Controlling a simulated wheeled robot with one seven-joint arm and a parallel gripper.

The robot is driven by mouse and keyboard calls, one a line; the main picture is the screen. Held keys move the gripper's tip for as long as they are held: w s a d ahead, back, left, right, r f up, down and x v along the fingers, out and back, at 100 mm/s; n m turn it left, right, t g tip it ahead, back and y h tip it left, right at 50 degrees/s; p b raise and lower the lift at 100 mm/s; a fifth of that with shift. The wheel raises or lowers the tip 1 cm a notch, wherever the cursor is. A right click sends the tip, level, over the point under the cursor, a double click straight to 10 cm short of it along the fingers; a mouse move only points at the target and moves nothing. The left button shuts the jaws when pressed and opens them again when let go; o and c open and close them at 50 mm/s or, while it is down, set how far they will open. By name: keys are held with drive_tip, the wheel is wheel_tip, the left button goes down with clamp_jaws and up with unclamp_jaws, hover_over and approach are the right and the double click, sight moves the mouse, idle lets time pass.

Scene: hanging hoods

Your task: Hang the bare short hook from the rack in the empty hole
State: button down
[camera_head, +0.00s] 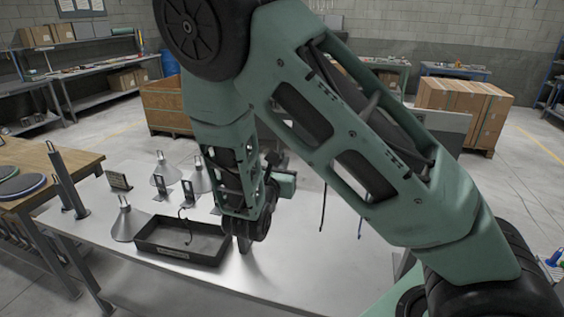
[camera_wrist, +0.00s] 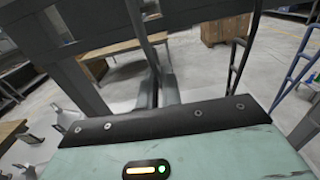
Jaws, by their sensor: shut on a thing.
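My gripper (camera_wrist: 158,92) shows in the wrist view as two dark fingers, close together, pointing away from the camera. They are shut on a thin dark rod (camera_wrist: 138,28), which looks like the short hook; its ends are not clear. A dark grey beam (camera_wrist: 205,28), which looks like part of the rack, crosses the top of this view. I cannot make out the empty hole.
Grey conical hoods (camera_head: 124,222) and small dark upright pieces stand on the left of the pale table (camera_head: 110,195). A wooden table (camera_head: 85,160) adjoins it.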

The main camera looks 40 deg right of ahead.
drive_tip(key=p+v, duration=0.1)
drive_tip(key=v, duration=0.8)
drive_tip(key=shift+r, duration=0.2)
